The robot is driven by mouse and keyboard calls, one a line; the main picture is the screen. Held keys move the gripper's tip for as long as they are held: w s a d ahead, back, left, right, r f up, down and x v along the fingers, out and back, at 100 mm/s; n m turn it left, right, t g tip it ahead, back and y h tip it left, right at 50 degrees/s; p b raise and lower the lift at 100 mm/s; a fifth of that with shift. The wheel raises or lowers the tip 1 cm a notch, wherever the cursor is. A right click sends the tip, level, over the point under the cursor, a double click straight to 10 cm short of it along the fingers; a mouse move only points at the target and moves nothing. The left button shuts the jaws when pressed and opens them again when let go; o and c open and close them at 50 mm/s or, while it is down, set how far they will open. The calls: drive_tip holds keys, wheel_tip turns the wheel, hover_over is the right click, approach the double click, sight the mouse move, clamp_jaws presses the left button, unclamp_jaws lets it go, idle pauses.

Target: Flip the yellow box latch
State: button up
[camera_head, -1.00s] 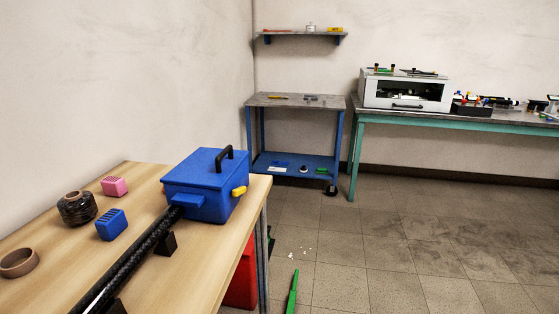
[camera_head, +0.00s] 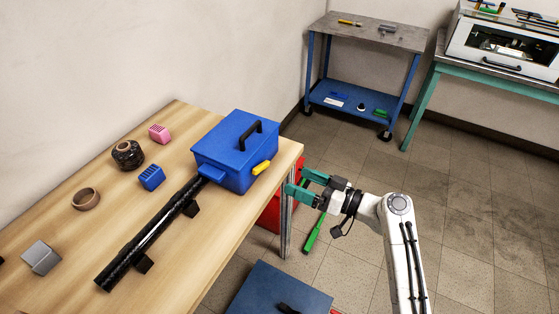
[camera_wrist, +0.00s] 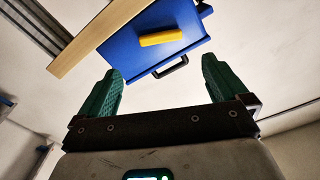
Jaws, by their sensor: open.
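The yellow latch (camera_head: 261,167) is on the right side of the blue box (camera_head: 219,154), near its front. The box has a black handle on its lid and stands at the right end of the wooden table. My gripper (camera_head: 297,186) has green fingers, is open and empty, and is off the table's right edge, apart from the latch and to its lower right. In the wrist view the latch (camera_wrist: 161,38) lies across the box's side, beyond the open fingers (camera_wrist: 158,88) and between them.
A black tube (camera_head: 150,233) on black supports runs to the box's front. A pink block (camera_head: 159,133), a blue block (camera_head: 151,177), a dark spool (camera_head: 127,155) and a brown ring (camera_head: 86,199) are left of it. A red bin (camera_head: 270,213) stands below the table edge.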

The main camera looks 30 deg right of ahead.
sight(264, 167)
drive_tip(key=p+x, duration=0.2)
drive_tip(key=x, duration=0.8)
drive_tip(key=shift+s, duration=0.1)
drive_tip(key=shift+c, duration=0.2)
drive_tip(key=c, duration=0.9)
